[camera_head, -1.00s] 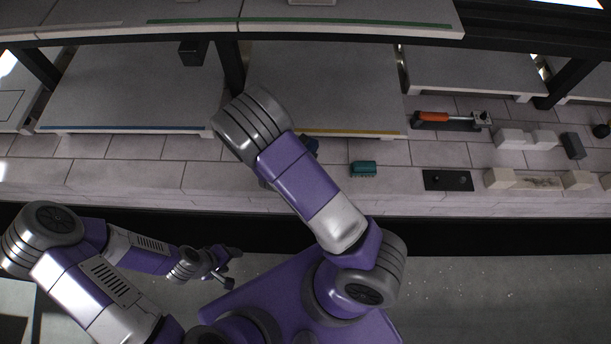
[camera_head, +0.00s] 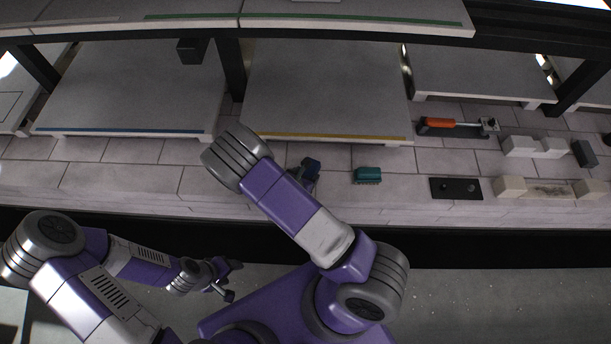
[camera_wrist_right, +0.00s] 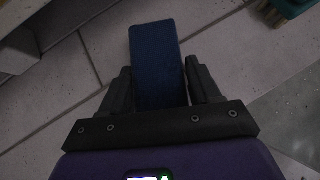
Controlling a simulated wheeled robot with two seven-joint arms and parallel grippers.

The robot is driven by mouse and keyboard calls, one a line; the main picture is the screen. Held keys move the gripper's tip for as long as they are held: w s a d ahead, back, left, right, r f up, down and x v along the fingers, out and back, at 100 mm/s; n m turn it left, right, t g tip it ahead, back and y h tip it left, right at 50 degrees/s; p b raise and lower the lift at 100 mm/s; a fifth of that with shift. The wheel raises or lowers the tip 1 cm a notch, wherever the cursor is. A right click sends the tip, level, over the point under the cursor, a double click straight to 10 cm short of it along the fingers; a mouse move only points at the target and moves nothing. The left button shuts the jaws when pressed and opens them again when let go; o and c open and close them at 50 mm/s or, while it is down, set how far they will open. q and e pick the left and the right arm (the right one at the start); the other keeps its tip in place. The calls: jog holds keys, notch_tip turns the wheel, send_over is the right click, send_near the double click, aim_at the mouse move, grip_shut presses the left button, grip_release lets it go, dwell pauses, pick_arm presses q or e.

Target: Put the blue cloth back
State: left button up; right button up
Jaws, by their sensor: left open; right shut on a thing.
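The blue cloth (camera_wrist_right: 155,62) is a dark blue folded strip between the fingers of my right gripper (camera_wrist_right: 160,88) in the right wrist view. My right gripper is shut on it, and the strip points away over the pale tiles. In the head view the cloth (camera_head: 313,164) shows as a small dark blue patch just right of my right forearm, which hides part of my right gripper. My left gripper (camera_head: 229,278) is open and empty, low at the left, in front of the tiled ledge and far from the cloth.
A teal brush (camera_head: 367,175) lies on the tiles right of the cloth. Further right are a dark plate (camera_head: 455,188), an orange-handled tool (camera_head: 440,123) and pale blocks (camera_head: 520,146). Shelf slabs with a blue edge (camera_head: 120,132) and a yellow edge (camera_head: 330,137) lie behind, between dark posts.

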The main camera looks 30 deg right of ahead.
jog(key=o, duration=1.3)
jog(key=shift+c, duration=0.2)
jog(key=shift+r, duration=0.15)
jog(key=p+v, duration=0.4)
jog(key=v, duration=0.8)
